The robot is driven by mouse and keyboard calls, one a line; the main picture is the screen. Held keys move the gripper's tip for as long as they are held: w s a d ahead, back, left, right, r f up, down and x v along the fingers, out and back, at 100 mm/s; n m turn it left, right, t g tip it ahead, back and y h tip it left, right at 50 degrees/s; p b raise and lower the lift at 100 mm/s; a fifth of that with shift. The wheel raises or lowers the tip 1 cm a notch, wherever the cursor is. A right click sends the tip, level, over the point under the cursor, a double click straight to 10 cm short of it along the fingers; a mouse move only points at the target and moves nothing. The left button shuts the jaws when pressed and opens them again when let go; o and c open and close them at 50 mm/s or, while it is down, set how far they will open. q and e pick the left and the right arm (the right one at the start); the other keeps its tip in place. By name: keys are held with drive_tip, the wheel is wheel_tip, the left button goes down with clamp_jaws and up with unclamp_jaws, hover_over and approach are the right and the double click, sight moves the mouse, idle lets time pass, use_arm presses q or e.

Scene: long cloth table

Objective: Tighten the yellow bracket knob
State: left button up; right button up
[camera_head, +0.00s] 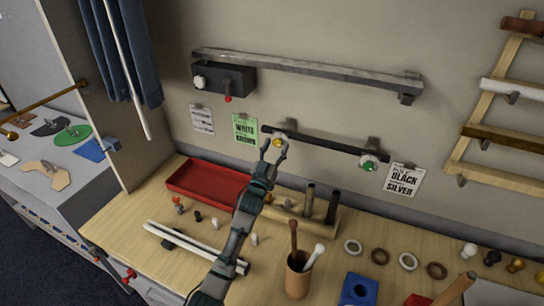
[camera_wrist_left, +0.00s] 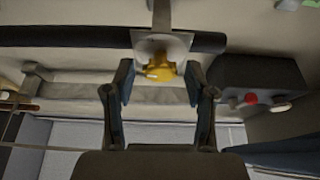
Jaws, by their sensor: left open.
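The yellow knob (camera_head: 277,142) sits on the left bracket of the lower, dark wall bar (camera_head: 330,145). In the left wrist view the yellow knob (camera_wrist_left: 160,70) shows in front of a pale bracket plate (camera_wrist_left: 172,44) on the dark bar. My left gripper (camera_head: 273,149) is up at the knob, its fingers partly covering it. In the left wrist view my left gripper (camera_wrist_left: 160,82) is open, with one finger on each side of the knob and gaps between. My right gripper is in neither view.
A green knob (camera_head: 370,164) sits on the bar's right bracket. Above, a grey rail (camera_head: 310,67) and a black box (camera_head: 235,78) with a red knob are on the wall. Below are a red tray (camera_head: 200,184), a wooden block with upright rods (camera_head: 308,215) and a brown cup (camera_head: 298,278).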

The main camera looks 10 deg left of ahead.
use_arm(q)
drive_tip(key=v, duration=1.1)
drive_tip(key=shift+f, duration=0.25)
drive_tip(key=shift+s+r, duration=0.1)
drive_tip(key=shift+s, duration=0.05)
